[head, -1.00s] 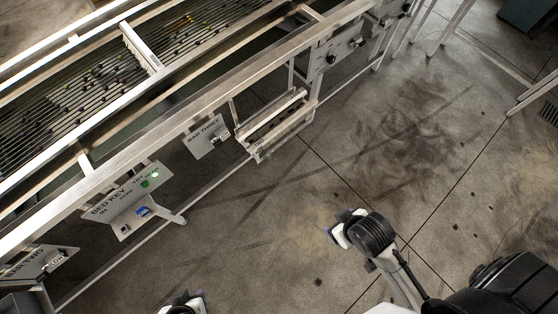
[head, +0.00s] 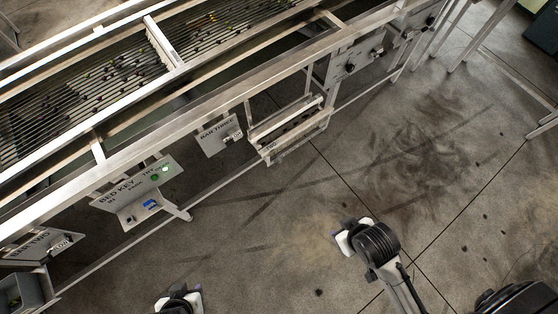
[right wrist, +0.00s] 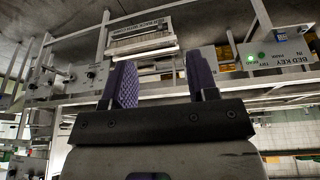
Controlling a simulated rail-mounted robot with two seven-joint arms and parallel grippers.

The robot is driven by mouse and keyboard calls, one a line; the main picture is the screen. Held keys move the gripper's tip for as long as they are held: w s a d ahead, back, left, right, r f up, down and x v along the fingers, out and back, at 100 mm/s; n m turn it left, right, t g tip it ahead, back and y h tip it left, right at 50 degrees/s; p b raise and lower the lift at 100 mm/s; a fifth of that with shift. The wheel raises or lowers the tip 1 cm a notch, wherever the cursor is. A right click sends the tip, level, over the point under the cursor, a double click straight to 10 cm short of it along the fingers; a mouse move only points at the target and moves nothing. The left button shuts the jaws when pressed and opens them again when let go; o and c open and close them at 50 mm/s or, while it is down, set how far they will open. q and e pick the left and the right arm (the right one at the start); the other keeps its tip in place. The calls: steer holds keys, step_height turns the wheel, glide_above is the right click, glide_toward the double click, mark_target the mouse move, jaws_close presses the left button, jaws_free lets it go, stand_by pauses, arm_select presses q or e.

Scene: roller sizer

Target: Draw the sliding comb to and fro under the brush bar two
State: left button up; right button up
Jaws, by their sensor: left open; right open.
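A slim pale frame (head: 290,130) with bars and a tag ending in "TWO" hangs on the machine's near side; I cannot tell for sure which part of it is the comb. It also shows beyond my fingers in the right wrist view (right wrist: 141,37). A plate reading "BAR TWO" (head: 38,247) is at the far left. My right gripper (head: 343,237) is open and empty, apart from the frame; its two ribbed purple fingers show in the right wrist view (right wrist: 163,84). My left gripper (head: 182,297) is open at the bottom edge, partly cut off, away from the machine.
The long roller bed (head: 85,95) carries small dark pieces under a pale crossbar (head: 163,43). A "BED KEY" panel (head: 135,192) with green lights and a "BAR THREE" plate (head: 218,136) stick out from the near side. The concrete floor (head: 290,220) in front is clear.

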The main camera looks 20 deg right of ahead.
steer(key=w+f+t+b, duration=0.1)
steer(key=w+f+b, duration=0.5)
steer(key=f+b, duration=0.7)
steer(key=w+f+t+b, duration=0.2)
steer(key=w+f+b, duration=0.3)
steer(key=f+b, duration=0.7)
steer(key=m+t+y+b, duration=0.1)
steer(key=t+b, duration=1)
steer(key=b, duration=1.9)
glide_toward(280, 162)
steer(key=w+b, duration=0.2)
steer(key=w, duration=0.2)
steer(key=w+b, duration=0.3)
steer(key=w, duration=0.2)
steer(key=shift+w+a+b, duration=0.15)
steer(key=shift+a+b, duration=0.1)
steer(key=shift+b, duration=0.1)
steer(key=shift+w+a+r+b, duration=0.15)
steer(key=shift+w+b, duration=0.2)
steer(key=shift+w, duration=0.55)
steer(key=shift+c, duration=0.4)
